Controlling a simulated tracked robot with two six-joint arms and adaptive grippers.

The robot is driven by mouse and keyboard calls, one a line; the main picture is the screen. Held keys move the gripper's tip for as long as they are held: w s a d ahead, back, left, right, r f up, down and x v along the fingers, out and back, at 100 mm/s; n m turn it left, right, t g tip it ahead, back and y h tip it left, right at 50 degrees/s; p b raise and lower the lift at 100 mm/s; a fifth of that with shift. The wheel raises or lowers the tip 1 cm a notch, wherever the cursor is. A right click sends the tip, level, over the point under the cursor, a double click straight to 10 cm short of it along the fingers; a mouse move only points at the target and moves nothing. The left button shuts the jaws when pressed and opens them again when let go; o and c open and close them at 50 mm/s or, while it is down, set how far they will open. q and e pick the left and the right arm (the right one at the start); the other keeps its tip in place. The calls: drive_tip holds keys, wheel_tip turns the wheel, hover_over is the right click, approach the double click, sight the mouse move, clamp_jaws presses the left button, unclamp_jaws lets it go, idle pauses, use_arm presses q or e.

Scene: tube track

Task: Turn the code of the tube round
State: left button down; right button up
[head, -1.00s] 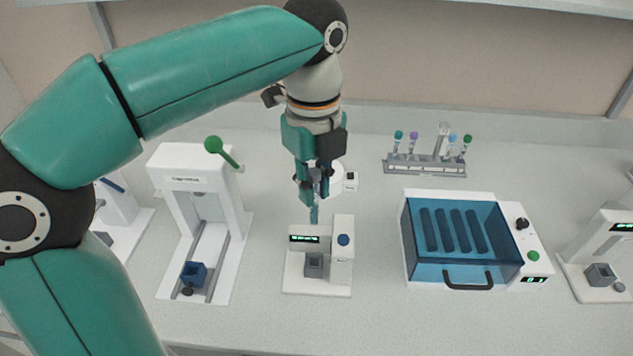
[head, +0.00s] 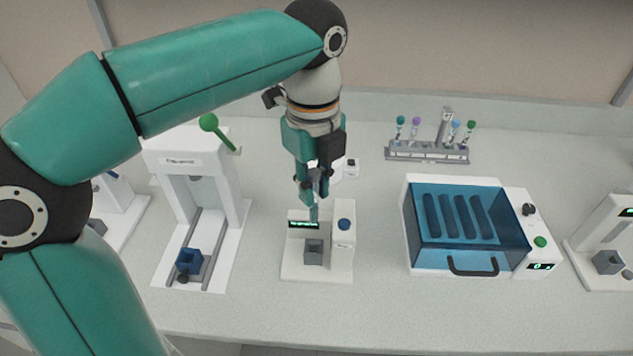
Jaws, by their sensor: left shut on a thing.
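My left gripper (head: 313,190) hangs down in the middle of the head view, over the back of a small white reader (head: 342,262). It is shut on a slim thing, most likely the tube (head: 315,183), which is mostly hidden by the fingers. Its code cannot be made out. The reader has a small lit display (head: 304,224), a blue button (head: 344,224) and a grey holder (head: 313,250) at its front. The holder looks empty. My right gripper is not in view.
A rack (head: 428,152) with several capped tubes stands at the back. A blue-lidded machine (head: 465,230) is on the right, with another white device (head: 605,245) beyond it. The front counter is clear.

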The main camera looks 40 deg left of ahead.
sight(313, 222)
use_arm(q)
drive_tip(key=shift+f+b, duration=3.65)
drive_tip(key=shift+f, duration=1.5)
drive_tip(key=n+p, duration=0.1)
drive_tip(key=n, duration=0.3)
drive_tip(key=shift+r, duration=0.1)
drive_tip(key=n+p, duration=0.1)
drive_tip(key=n, duration=0.5)
drive_tip(key=n+p, duration=0.1)
drive_tip(key=n, duration=0.4)
drive_tip(key=shift+n, duration=0.4)
drive_tip(key=n, duration=0.4)
drive_tip(key=shift+f, duration=0.2)
drive_tip(key=c, duration=1)
unclamp_jaws()
drive_tip(key=shift+a, duration=0.1)
